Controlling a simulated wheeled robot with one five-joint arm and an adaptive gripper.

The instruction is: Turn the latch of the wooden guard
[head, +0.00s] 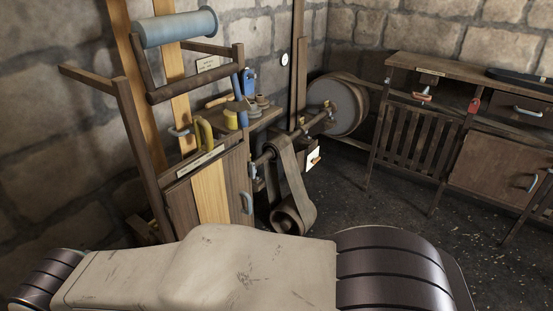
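The wooden guard appears to be the dark slatted panel (408,146) at the right, with upright bars in front of the workbench. A small latch-like piece with an orange-red grip (422,97) sits at its top, under the bench top. It looks roughly level, but it is too small to tell its exact position. My gripper is not in view. Only my own pale body with dark ribbed parts fills the bottom of the head view, well apart from the guard.
A large grey wheel with a belt (338,108) stands left of the guard. A loose belt (291,190) hangs from a shaft. A wooden cabinet (211,190) and a rack with a blue roll (174,28) stand left. A red tag (475,104) hangs right. Dark floor (385,210) before the guard is clear.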

